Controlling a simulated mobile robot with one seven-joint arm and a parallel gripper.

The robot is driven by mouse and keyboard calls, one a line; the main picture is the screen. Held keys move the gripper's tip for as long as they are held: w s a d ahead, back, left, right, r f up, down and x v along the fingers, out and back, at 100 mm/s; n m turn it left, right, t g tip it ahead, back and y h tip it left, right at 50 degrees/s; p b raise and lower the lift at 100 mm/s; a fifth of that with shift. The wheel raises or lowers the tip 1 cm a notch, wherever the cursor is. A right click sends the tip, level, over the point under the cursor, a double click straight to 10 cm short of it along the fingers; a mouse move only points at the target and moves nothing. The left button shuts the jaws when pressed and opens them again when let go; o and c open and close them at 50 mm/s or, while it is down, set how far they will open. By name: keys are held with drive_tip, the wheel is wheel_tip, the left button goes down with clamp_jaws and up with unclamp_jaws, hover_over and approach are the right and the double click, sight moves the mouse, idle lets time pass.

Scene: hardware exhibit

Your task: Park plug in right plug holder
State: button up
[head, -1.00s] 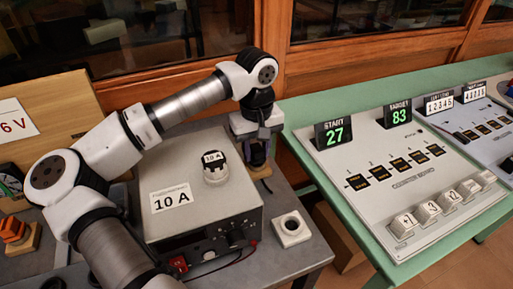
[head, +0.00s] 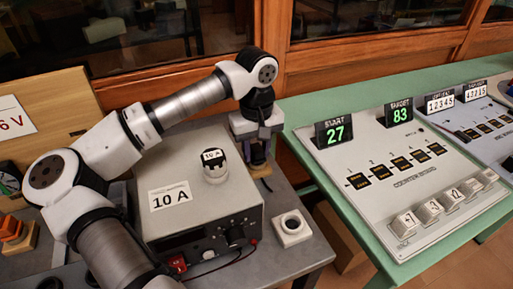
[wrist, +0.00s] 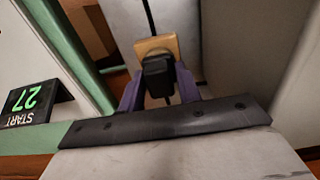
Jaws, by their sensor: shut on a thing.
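My gripper (wrist: 158,82) is shut on a black plug (wrist: 158,72), with a purple finger on each side of it. A black cable runs from the plug's area toward the top of the wrist view. The plug is over a small wooden block (wrist: 150,45), which looks like the right plug holder. I cannot tell whether the plug is seated in it or just above it. In the head view my gripper (head: 256,150) points down behind the right side of the grey power supply (head: 165,170), and the wooden block (head: 259,170) shows just below it.
A green table with a control panel (head: 410,180) is further right. Wooden window frames close off the back.

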drive_tip(key=shift+f, duration=0.25)
drive_tip(key=o, duration=1.5)
drive_tip(key=shift+o, duration=0.2)
drive_tip(key=shift+r, duration=0.15)
drive_tip(key=shift+r+p, duration=1.65)
drive_tip(key=shift+r, duration=1.7)
